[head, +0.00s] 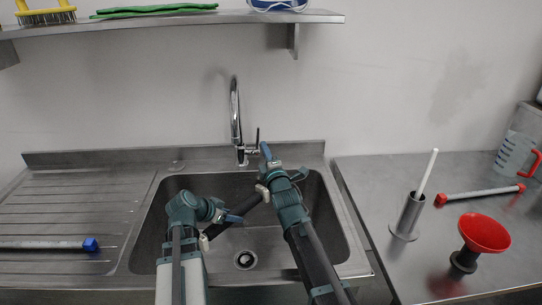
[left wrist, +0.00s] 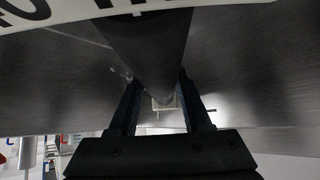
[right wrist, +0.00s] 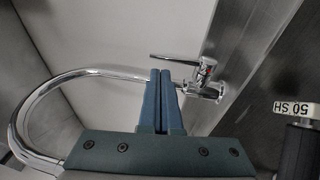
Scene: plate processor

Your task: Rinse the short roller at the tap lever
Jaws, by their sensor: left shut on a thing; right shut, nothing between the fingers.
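The short roller is dark with pale end caps (head: 237,219) and is held tilted over the sink basin (head: 155,235). My left gripper (head: 230,218) is shut around it; the left wrist view shows the dark roller (left wrist: 150,45) between the fingers. My right gripper (head: 265,150) is shut and empty beside the tap lever (head: 257,138). In the right wrist view its closed fingertips (right wrist: 160,75) are close to the chrome lever (right wrist: 172,60); contact cannot be told. No water shows at the spout (head: 235,85).
A grey roller with a blue end (head: 45,244) lies on the left drainboard. On the right counter are a red-ended roller (head: 480,194), a steel holder with a white rod (head: 409,216), a red funnel (head: 485,233) and a jug (head: 517,142). A shelf (head: 200,19) hangs above.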

